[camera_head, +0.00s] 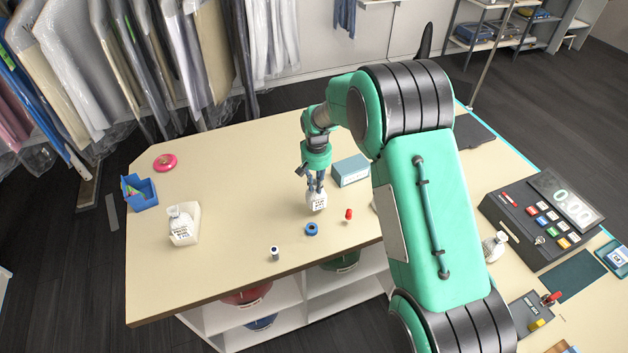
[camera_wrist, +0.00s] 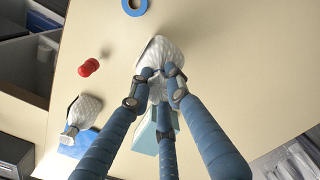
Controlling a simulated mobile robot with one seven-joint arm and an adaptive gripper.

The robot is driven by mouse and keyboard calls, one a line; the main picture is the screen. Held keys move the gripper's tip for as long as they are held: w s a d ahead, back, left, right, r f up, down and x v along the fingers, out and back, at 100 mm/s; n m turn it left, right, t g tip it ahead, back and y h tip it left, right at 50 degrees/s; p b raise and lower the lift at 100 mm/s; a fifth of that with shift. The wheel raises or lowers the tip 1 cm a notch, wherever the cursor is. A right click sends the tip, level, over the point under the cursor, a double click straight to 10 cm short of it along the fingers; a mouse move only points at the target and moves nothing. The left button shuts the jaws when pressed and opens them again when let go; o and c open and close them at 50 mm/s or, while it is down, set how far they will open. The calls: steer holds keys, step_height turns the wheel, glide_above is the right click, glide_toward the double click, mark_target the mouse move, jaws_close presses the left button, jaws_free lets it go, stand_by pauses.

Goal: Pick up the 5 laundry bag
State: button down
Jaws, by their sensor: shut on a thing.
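A small white laundry bag (camera_head: 316,201) with a dark printed label is in my gripper (camera_head: 315,185), over the middle of the beige table (camera_head: 230,170). In the wrist view the blue fingers of my gripper (camera_wrist: 160,76) close around the neck of the white bag (camera_wrist: 163,51). I cannot tell whether the bag's base touches the table, and I cannot read its label for sure. Another white bag (camera_head: 181,221) with a label sits in a pale tray at the left. A third white bag (camera_head: 494,246) stands by the till, partly behind my arm.
A blue tape roll (camera_head: 311,229), a red-topped item (camera_head: 348,215) and a small cylinder (camera_head: 275,253) stand in front of the held bag. A teal box (camera_head: 350,170) is behind it to the right. A blue bin (camera_head: 139,193) and pink roll (camera_head: 165,162) are at left.

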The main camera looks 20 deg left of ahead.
steer(key=s+d+r+b, duration=0.1)
steer(key=s+d, duration=0.5)
steer(key=s, duration=0.2)
steer(key=shift+s+d, duration=0.25)
steer(key=shift+s, duration=0.1)
stand_by(0.5)
